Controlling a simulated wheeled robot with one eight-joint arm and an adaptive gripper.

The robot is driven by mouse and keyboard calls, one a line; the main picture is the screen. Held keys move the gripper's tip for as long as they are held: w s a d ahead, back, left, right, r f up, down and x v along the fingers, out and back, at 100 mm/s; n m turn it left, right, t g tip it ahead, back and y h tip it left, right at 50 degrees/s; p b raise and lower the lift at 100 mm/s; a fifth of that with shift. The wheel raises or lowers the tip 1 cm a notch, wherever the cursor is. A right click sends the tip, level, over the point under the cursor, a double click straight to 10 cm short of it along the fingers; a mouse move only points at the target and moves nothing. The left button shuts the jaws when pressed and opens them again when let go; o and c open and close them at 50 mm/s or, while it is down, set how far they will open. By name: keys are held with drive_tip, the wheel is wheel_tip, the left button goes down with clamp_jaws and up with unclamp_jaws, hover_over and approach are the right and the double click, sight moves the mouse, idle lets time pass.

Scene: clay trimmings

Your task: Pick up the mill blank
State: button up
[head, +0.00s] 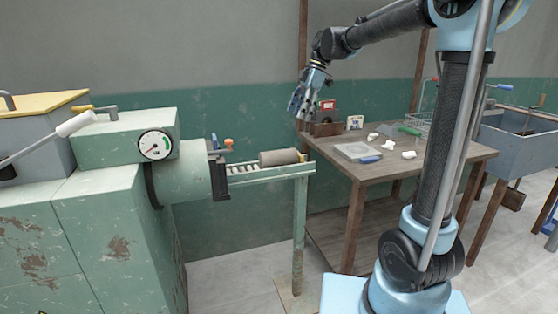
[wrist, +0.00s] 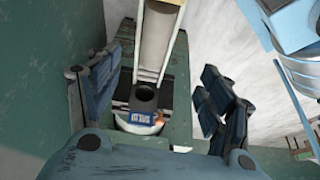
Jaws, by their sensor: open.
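The mill blank (head: 279,157) is a grey-brown cylinder lying on its side near the right end of the green roller rail (head: 270,174). My gripper (head: 299,110) is above and slightly right of it in the head view, fingers down, apart from it and empty. In the wrist view my gripper (wrist: 158,85) has its dark blue fingers spread wide at left and right. Between them a pale long shape lies between two rails, with a dark ring and a blue block below.
The green mill (head: 185,172) with its gauge stands left of the rail. Right of the rail, a wooden table (head: 362,173) holds a pale tray, white lumps and small boxes. Open air lies above the rail.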

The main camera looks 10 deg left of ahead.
approach(280, 152)
drive_tip(key=x, duration=0.3)
drive_tip(key=w+x, duration=0.1)
drive_tip(key=x, duration=0.1)
drive_tip(key=shift+f, duration=0.25)
drive_tip(key=shift+x, duration=2.65)
drive_tip(key=shift+w+a, duration=0.1)
drive_tip(key=shift+w, duration=0.1)
drive_tip(key=c, duration=1.6)
